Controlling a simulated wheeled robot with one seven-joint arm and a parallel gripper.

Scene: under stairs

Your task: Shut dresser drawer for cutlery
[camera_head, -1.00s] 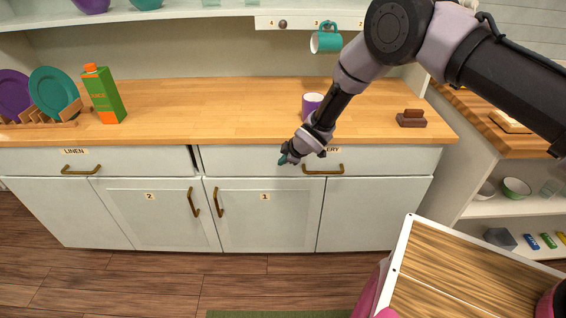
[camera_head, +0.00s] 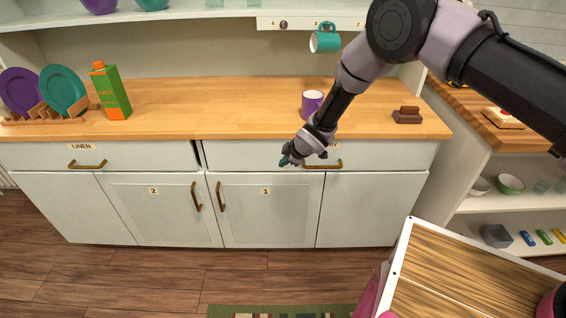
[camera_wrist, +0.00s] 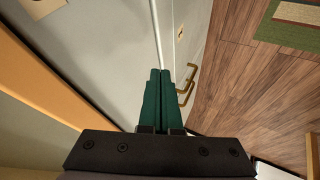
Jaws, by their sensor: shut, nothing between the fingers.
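The cutlery drawer (camera_head: 240,154) is the pale front under the right half of the wooden counter, with a brass handle (camera_head: 323,164). Its label is mostly hidden behind my wrist. A narrow dark gap shows at its left edge, so it seems to stand slightly proud; how far is hard to tell. My gripper (camera_head: 285,160) is shut and empty, in front of the drawer face, left of the handle. In the wrist view its green fingers (camera_wrist: 157,80) point along the drawer front (camera_wrist: 110,40); contact cannot be told.
The linen drawer (camera_head: 130,155) is at left, with cupboard doors (camera_head: 265,215) below. A purple mug (camera_head: 312,102), a juice carton (camera_head: 112,92) and a brown block (camera_head: 407,115) stand on the counter. A wooden-topped tray (camera_head: 450,275) is at lower right. The floor in front is open.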

